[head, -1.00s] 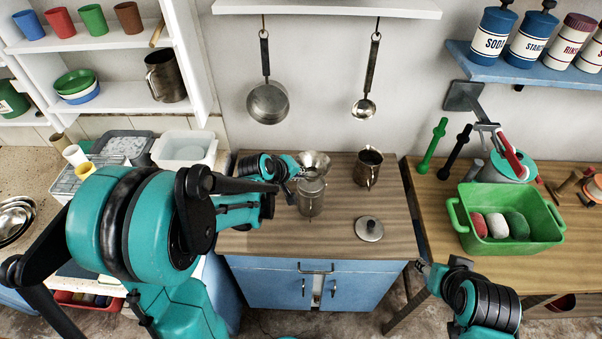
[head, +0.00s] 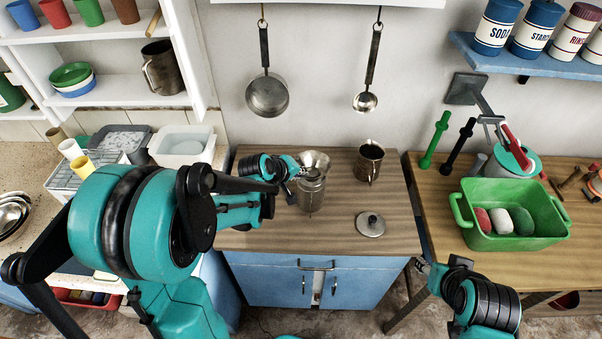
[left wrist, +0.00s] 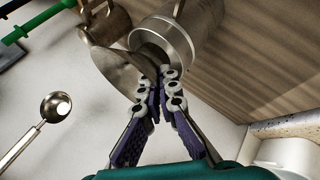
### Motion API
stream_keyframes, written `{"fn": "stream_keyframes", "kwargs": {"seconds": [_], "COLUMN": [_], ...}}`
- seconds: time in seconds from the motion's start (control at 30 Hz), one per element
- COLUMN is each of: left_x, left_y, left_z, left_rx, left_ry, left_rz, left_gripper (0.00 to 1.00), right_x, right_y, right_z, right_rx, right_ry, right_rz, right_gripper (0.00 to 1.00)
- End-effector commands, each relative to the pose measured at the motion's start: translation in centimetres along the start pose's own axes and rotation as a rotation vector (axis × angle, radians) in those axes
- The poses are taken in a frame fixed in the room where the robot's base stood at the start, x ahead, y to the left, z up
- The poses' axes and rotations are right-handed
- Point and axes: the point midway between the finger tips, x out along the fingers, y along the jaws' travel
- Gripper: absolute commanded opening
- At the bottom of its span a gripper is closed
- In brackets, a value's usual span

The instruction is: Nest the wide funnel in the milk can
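The wide metal funnel (head: 316,160) is over the mouth of the grey metal milk can (head: 311,196), which stands upright on the wooden counter. My left gripper (head: 303,171) is at the funnel's lower part, just above the can. In the left wrist view, the fingers (left wrist: 163,88) are closed together against the funnel (left wrist: 115,72), beside the can's rim (left wrist: 165,38). The fingers hide the lower funnel, so I cannot tell how far its spout is in the can. My right gripper (head: 421,265) is low in front of the counter, too small to read.
A round lid with a knob (head: 370,225) lies on the counter (head: 280,238) right of the can. A metal jug (head: 369,162) stands behind it. A ladle (head: 366,100) and pan (head: 267,95) hang above. A green tub (head: 510,235) is on the right table.

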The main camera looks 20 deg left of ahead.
Motion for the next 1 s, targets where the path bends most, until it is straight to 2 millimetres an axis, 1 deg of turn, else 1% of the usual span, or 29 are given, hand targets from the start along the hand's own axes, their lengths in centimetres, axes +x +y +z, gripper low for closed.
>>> {"fn": "stream_keyframes", "kwargs": {"seconds": [0.47,1.0], "left_x": [0.1,1.2], "left_y": [-0.1,-1.1], "left_z": [0.0,0.5], "left_rx": [0.0,0.0], "left_ry": [0.0,0.0], "left_rz": [0.0,0.0], "left_gripper": [0.0,0.0], "right_x": [0.1,1.3], "right_y": [0.0,0.0], "right_z": [0.1,0.9], "right_rx": [0.0,0.0], "right_ry": [0.0,0.0], "right_rz": [0.0,0.0], "right_gripper": [0.42,0.42]}}
